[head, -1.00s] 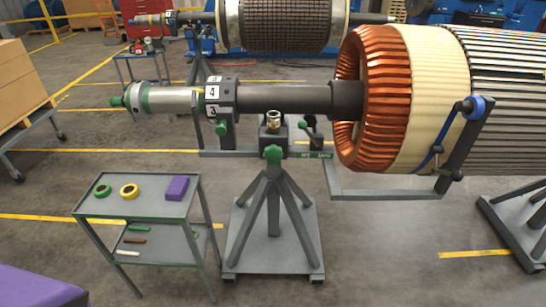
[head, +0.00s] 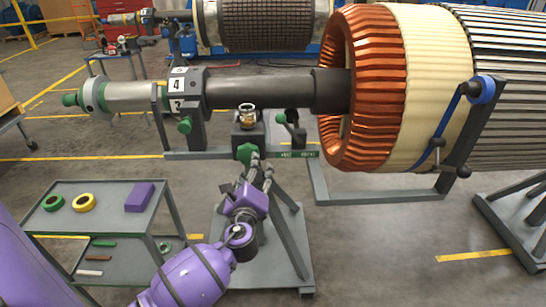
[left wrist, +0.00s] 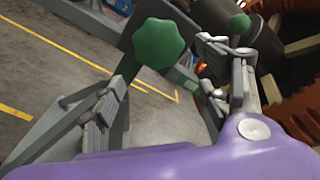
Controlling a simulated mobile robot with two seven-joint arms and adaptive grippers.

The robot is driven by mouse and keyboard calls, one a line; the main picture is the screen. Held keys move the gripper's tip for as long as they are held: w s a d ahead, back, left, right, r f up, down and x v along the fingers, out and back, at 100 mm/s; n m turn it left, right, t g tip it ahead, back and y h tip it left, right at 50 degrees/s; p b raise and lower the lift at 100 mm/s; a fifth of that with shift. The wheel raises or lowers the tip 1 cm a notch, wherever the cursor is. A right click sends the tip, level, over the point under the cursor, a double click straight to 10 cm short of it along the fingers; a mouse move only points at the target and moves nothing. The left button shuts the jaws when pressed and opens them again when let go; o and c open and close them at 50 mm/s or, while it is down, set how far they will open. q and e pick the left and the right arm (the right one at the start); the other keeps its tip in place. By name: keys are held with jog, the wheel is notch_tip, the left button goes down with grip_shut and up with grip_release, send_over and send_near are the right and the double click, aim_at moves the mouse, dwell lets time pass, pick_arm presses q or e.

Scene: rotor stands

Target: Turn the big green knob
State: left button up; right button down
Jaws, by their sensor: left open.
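The big green knob (head: 245,152) sits at the front of the grey rotor stand, below the shaft. In the left wrist view the knob (left wrist: 158,43) shows as a lobed green disc near the top middle. My left gripper (head: 258,168) is open and just below and right of the knob in the head view. In the left wrist view my left gripper (left wrist: 163,72) has one finger to the left of the knob and below it, the other to its right. I see no clear contact with the knob. My right gripper is not in view.
A smaller green knob (head: 184,125) is on the shaft clamp, and a green-tipped lever (head: 281,117) is right of the big knob. The shaft (head: 262,92) and copper windings (head: 368,90) are close above and right. A cart (head: 162,190) with tape rolls stands left.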

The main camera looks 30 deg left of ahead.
aim_at(247, 158)
pick_arm(q)
jog(key=w+a, duration=0.1)
jog(key=w, duration=0.1)
jog(key=w+a+m, duration=0.1)
jog(key=w+a, duration=0.1)
jog(key=w+a+r+m+y, duration=0.1)
jog(key=a, duration=0.1)
jog(key=shift+w, duration=0.4)
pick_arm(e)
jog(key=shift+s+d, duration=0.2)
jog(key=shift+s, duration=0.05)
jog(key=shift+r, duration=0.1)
pick_arm(q)
jog(key=shift+c, duration=0.9)
jog(key=c, duration=0.9)
jog(key=shift+c, duration=0.2)
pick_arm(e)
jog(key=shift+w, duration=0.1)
pick_arm(q)
jog(key=shift+f, duration=0.1)
